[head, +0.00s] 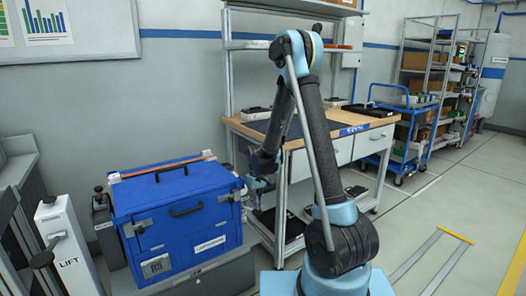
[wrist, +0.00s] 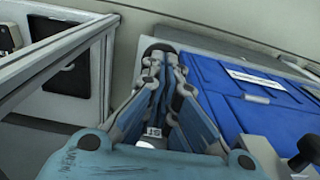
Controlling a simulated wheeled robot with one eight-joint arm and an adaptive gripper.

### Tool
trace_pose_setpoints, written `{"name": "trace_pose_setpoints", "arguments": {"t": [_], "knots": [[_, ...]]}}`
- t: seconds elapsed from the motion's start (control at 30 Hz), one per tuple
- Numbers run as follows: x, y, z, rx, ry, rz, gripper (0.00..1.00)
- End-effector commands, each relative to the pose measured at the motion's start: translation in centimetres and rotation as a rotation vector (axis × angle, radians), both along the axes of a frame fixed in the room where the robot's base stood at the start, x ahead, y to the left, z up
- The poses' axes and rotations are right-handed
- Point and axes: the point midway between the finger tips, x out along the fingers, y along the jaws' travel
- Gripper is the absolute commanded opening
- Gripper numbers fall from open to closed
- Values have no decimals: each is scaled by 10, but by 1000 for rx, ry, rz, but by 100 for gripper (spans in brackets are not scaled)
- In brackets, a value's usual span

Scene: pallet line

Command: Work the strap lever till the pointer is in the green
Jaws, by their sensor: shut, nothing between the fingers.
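The blue case (head: 190,205) stands at the left in the head view, with a brown-orange strap (head: 165,167) across its lid. Its blue side also shows at the right in the wrist view (wrist: 240,110). A dark upright lever-like part (head: 100,205) stands at the case's left end; I cannot tell if it is the strap lever. No pointer or green zone can be made out. My gripper (head: 260,185) is beside the case's right end, and in the wrist view (wrist: 158,62) its fingers are shut and empty. A black knob (wrist: 306,149) shows at the wrist view's lower right.
A white post marked LIFT (head: 66,250) stands left of the case. A wood-topped workbench (head: 290,130) is behind my arm, with a blue cart (head: 400,130) to its right.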

Motion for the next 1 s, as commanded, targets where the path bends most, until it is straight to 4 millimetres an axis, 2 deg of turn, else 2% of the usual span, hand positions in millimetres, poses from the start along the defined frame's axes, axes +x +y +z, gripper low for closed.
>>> {"name": "trace_pose_setpoints", "arguments": {"t": [0.4, 1.0], "knots": [[0, 0, -1, 0, 0, 0, 0], [0, 0, -23, 0, 0, -1, 0]]}}
